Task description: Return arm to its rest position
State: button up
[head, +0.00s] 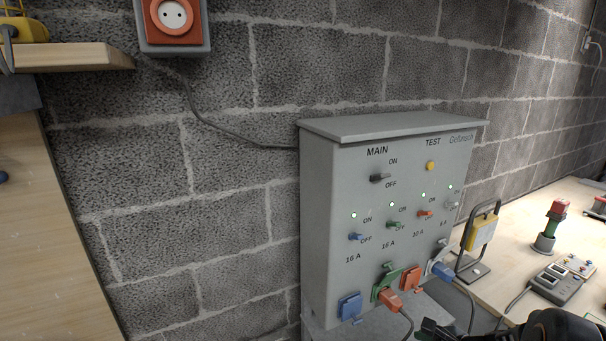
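My gripper (432,328) shows only in part at the bottom edge, as dark finger-like parts below the sockets of a grey power box (318,220). Whether it is open or shut, and whether it holds anything, cannot be made out. A dark rounded part of my arm shows at the bottom right corner. The rest of the arm is out of the picture. The box front carries a MAIN switch (380,178), a yellow TEST button (431,166) and a row of smaller coloured switches with lit green lamps.
An orange plug (391,301) and a blue plug (442,271) with cables hang at the box's sockets. A work lamp (481,233) and a meter (559,284) stand on the right bench (520,240). A wooden top (40,230) is at left. A block wall (150,165) is behind.

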jog(key=s+a+r+n+g+h, duration=0.1)
jog(key=a+r+n, duration=0.4)
jog(key=n, duration=0.5)
jog(key=s+a+r+n+g+h+p, duration=0.1)
jog(key=s+a+r+n+h, duration=0.3)
jog(key=n, duration=0.6)
jog(key=shift+s+a+r+n+g+h, duration=0.35)
jog(key=shift+a+r+h, duration=0.45)
jog(key=shift+a, duration=0.3)
